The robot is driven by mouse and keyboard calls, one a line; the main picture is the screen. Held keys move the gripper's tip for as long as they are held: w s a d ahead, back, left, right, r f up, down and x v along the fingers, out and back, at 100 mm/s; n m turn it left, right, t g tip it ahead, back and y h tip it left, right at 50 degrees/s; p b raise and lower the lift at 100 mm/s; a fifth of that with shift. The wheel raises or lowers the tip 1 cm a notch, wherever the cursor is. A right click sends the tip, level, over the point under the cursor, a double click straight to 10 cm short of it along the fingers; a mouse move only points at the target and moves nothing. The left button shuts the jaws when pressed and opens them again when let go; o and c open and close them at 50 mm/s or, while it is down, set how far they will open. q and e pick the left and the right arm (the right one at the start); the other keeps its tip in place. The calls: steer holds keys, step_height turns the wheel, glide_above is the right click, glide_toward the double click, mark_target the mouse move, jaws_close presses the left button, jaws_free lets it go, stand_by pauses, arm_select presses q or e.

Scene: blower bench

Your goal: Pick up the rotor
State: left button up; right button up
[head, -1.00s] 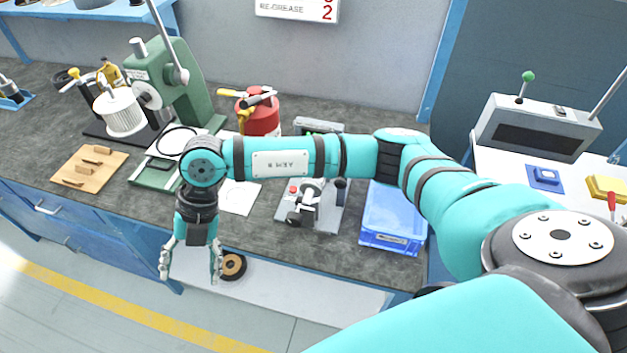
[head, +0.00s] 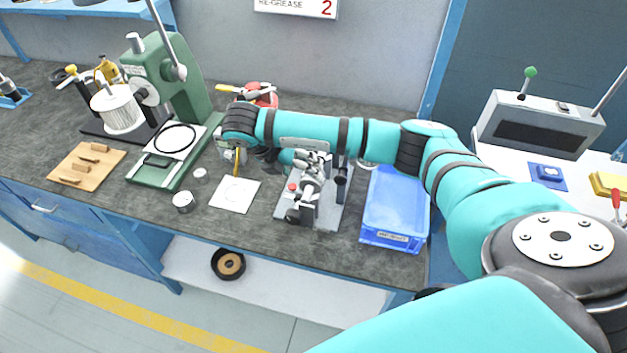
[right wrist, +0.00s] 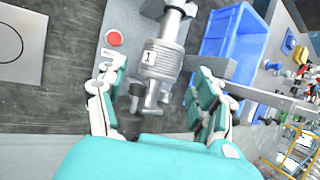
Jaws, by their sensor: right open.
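A grey ribbed cylinder with a thick shaft and a "1" label, which looks like the rotor, shows in the right wrist view (right wrist: 163,62). It lies on a grey fixture plate (head: 325,219) with a red button; in the head view it is partly covered by my gripper and hard to separate from the fixture. My right gripper (head: 316,160) is over the back of this fixture. In the right wrist view its open fingers (right wrist: 158,80) stand on either side of the cylinder's near end; contact cannot be told. My left gripper is not in view.
A blue bin (head: 392,243) stands just right of the fixture. A white sheet (head: 238,200) and a small metal cup (head: 183,202) lie to the left. Further left are a green press (head: 185,90), a white pleated drum (head: 122,115) and a wooden board (head: 62,165).

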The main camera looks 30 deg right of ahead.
steer(key=shift+x, duration=0.9)
steer(key=shift+d+f+p, duration=0.35)
steer(key=shift+d+p, duration=0.1)
steer(key=shift+p, duration=0.05)
steer(key=p+x, duration=0.1)
steer(key=x, duration=0.2)
steer(key=shift+w+d+f, duration=0.1)
steer(key=shift+d+f, duration=0.1)
steer(key=shift+d, duration=0.15)
steer(key=shift+d+f, duration=0.15)
steer(key=shift+f, duration=0.2)
steer(key=c, duration=1.4)
steer(key=shift+w+r, duration=0.1)
steer(key=shift+w, duration=0.05)
jaws_close()
